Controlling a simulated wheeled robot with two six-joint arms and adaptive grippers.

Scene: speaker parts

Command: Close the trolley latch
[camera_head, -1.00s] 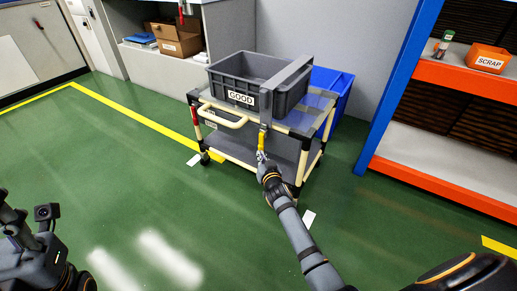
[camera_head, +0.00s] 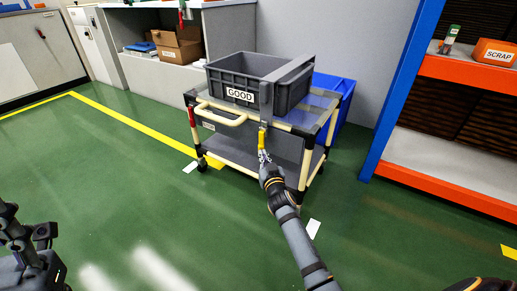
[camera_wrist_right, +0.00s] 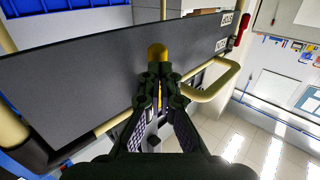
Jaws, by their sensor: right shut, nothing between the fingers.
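The trolley (camera_head: 304,165) stands on the green floor, with a grey bin (camera_head: 238,88) labelled GOOD on top. A grey bar (camera_head: 293,72) lies over the bin's right side. The yellow latch handle (camera_head: 261,141) hangs at the trolley's front below this bar. My right gripper (camera_head: 264,157) is shut and empty, its tips at the lower end of the yellow handle. In the right wrist view the yellow handle (camera_wrist_right: 157,52) shows just beyond the shut fingertips (camera_wrist_right: 158,78); whether they touch is unclear. My left gripper (camera_head: 28,240) is partly in view at lower left, its jaws unclear.
A cream push handle (camera_head: 222,116) sticks out left of the latch, and a red grip (camera_head: 192,116) is on the trolley's left post. A blue bin (camera_head: 333,92) stands behind. An orange-and-blue rack (camera_head: 440,175) is at right. The floor in front is clear.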

